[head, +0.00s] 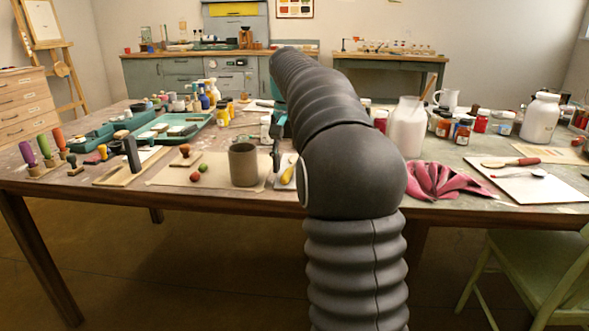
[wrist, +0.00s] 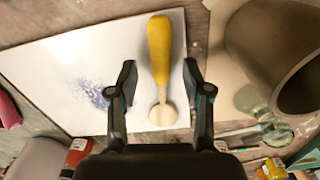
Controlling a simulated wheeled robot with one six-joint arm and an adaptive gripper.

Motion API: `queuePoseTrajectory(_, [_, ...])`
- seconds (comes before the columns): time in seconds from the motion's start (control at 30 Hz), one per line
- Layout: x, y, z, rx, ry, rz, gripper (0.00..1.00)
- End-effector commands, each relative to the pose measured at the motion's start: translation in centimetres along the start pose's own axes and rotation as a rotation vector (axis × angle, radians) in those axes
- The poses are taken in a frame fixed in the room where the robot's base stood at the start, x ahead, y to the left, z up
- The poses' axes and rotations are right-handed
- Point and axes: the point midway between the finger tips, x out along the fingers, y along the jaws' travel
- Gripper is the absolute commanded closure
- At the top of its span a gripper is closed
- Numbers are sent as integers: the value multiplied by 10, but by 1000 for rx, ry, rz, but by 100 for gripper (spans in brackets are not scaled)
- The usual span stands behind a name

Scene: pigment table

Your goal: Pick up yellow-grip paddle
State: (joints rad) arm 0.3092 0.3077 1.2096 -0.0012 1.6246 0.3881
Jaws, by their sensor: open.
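The yellow-grip paddle (wrist: 160,55) lies on a white board (wrist: 60,60) in the wrist view, its yellow handle towards the top and its pale round end (wrist: 163,114) towards my gripper. My gripper (wrist: 159,72) is open, with one finger on each side of the paddle and clear space between. Nothing is held. In the head view the yellow handle (head: 289,173) shows just left of my arm, and my gripper (head: 277,160) is above and beside it. My arm hides most of the white board there.
A grey-brown cylindrical pot (head: 243,165) stands close to the left of the paddle; it also shows at right in the wrist view (wrist: 262,40). A clear glass item (wrist: 268,115) is beside it. A pink cloth (head: 440,182), white jug (head: 407,127) and several jars lie right of my arm.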

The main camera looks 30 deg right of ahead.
Motion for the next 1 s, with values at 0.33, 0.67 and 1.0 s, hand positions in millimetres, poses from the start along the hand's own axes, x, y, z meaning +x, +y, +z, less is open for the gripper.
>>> queuePoseTrajectory(0.33, [10,0,0,-1,0,0,50])
queuePoseTrajectory(0.67, [10,0,0,-1,0,0,100])
queuePoseTrajectory(1.0, [6,0,0,-1,0,0,100])
